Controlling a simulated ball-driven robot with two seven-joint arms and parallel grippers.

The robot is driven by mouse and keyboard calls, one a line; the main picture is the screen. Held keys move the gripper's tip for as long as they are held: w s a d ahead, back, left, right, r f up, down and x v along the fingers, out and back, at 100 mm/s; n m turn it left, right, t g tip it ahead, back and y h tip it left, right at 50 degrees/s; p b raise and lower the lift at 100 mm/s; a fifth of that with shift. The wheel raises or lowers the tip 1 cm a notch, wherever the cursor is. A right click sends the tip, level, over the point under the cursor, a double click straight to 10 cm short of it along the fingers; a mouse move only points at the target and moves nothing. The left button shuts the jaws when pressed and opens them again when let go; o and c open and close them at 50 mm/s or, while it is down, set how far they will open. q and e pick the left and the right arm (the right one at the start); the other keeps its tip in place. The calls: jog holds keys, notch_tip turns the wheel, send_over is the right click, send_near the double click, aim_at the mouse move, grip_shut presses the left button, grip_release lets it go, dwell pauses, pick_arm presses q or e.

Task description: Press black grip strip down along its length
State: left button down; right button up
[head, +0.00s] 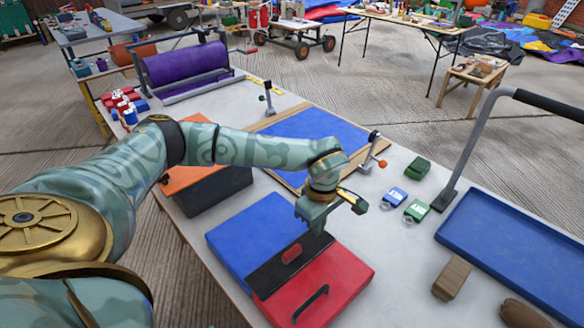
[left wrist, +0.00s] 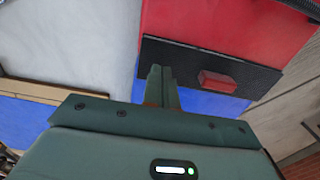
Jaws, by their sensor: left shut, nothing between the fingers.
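A black grip strip (head: 270,270) lies across the seam between a blue panel (head: 250,233) and a red panel (head: 345,268) on the grey table. A small red block (head: 291,254) sits on the strip, and a dark handle (head: 311,303) on the red panel. My left gripper (head: 316,230) is shut and empty at the strip's far end. In the left wrist view its fingers (left wrist: 161,75) overlap the strip's end and hide part of it; whether they touch it I cannot tell. The strip (left wrist: 190,60) and red block (left wrist: 218,82) show there. My right gripper is not in view.
A blue tray (head: 480,225) and a tall bar with a black grip (head: 485,130) stand at right. Padlocks (head: 395,196), a green block (head: 418,168) and a clamp (head: 370,150) lie beyond the gripper. A wood-framed blue board (head: 320,128) is behind. A dark box (head: 215,190) stands left.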

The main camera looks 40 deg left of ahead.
pick_arm(q)
jog(key=shift+f+b, duration=0.3)
jog(key=shift+f, duration=0.55)
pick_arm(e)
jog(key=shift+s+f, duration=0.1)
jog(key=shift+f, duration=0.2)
pick_arm(q)
jog(key=shift+r, duration=0.1)
dwell(0.3)
